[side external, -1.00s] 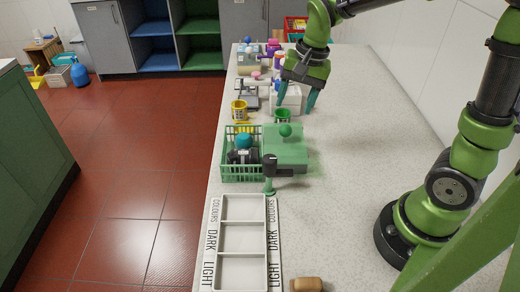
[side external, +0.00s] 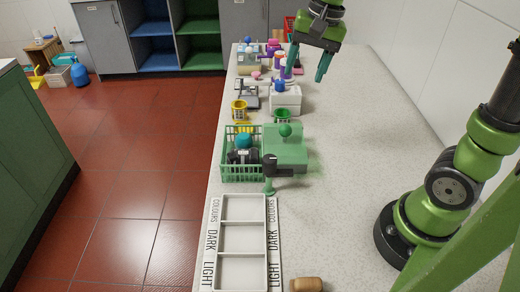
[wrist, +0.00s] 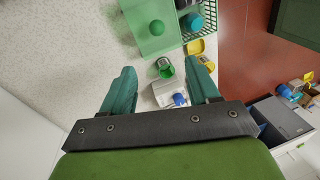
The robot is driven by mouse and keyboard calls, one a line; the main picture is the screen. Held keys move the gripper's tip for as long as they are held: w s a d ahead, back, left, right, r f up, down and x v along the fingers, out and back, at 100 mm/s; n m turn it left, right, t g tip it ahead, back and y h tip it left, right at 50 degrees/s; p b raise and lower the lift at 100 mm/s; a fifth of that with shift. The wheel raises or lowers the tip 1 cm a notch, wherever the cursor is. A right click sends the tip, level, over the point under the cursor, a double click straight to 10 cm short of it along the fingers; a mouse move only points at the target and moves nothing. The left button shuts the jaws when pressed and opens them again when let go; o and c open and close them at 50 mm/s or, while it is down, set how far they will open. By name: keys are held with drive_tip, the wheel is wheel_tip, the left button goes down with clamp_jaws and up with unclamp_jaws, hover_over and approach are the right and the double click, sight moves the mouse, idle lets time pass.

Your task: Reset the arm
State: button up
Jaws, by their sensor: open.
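My gripper (side external: 307,64) is open and empty, raised above the far part of the counter in the side view. In the wrist view its two teal fingers (wrist: 163,90) are spread wide, with nothing held between them. Past the fingertips the wrist view shows a green cup (wrist: 165,68) and a white box with a blue top (wrist: 170,92). In the side view the white box (side external: 286,101) stands on the counter below and left of the gripper, apart from it.
A green crate (side external: 240,172) with items and a green block with a ball knob (side external: 290,150) stand mid-counter. A compartment tray (side external: 243,238) and a brown cylinder (side external: 306,284) are nearer. Several small bottles stand at the back. The counter's right side (side external: 370,130) is clear.

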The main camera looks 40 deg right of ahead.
drive_tip(key=s+a+f+n+t, duration=0.1)
drive_tip(key=s+a+n+t, duration=0.3)
drive_tip(key=s, duration=0.7)
drive_tip(key=shift+a+f+n+t+y, duration=0.15)
drive_tip(key=shift+n+t+y, duration=0.35)
drive_tip(key=shift+n, duration=0.7)
